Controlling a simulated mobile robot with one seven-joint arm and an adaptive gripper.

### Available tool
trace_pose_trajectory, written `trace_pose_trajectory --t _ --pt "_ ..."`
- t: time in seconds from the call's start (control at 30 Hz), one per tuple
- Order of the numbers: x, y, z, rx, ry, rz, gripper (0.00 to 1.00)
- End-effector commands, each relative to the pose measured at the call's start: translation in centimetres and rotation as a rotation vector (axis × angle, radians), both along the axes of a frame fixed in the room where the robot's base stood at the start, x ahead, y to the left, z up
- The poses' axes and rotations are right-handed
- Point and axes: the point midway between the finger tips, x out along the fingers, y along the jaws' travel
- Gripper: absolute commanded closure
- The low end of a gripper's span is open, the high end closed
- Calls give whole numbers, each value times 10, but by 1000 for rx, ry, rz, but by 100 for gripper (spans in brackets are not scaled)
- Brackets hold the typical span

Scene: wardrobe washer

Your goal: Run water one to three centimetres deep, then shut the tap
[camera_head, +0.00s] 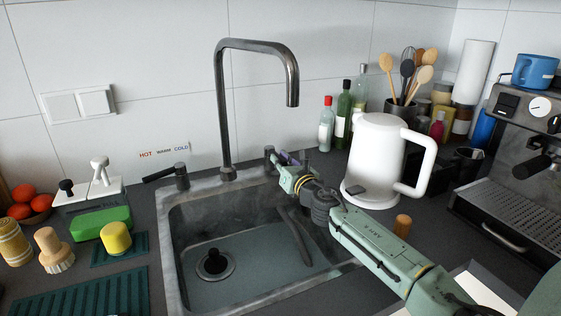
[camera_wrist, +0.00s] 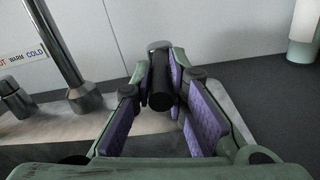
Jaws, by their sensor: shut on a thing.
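The tall grey spout (camera_head: 292,85) rises behind the sink (camera_head: 180,240); no stream shows below its mouth. A dark plug (camera_head: 214,262) stands at the drain. The basin floor looks flat and blue-grey; I cannot tell whether water covers it or how deep. A black lever (camera_head: 160,174) on a metal base is left of the spout, under the HOT WARM COLD label (camera_head: 164,151). My gripper (camera_head: 285,162) is at the back right sink rim, right of the spout. In the wrist view its purple pads close on a black tap handle (camera_wrist: 160,82). The handle's base is partly hidden.
A white kettle (camera_head: 374,160) stands close right of my arm, with bottles (camera_head: 343,115) behind. A long dark utensil (camera_head: 296,238) leans inside the basin on the right. A green sponge (camera_head: 100,222) and brushes are left of the sink. A coffee machine (camera_head: 520,150) is far right.

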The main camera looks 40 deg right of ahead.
Motion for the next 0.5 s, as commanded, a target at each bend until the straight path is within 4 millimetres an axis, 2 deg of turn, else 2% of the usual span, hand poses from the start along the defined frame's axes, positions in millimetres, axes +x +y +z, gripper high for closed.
trace_pose_trajectory --t 0.27,0.5 --pt "0 -1 -1 0 -1 10 100" --pt "-1 -8 -2 1 -1 90 100"
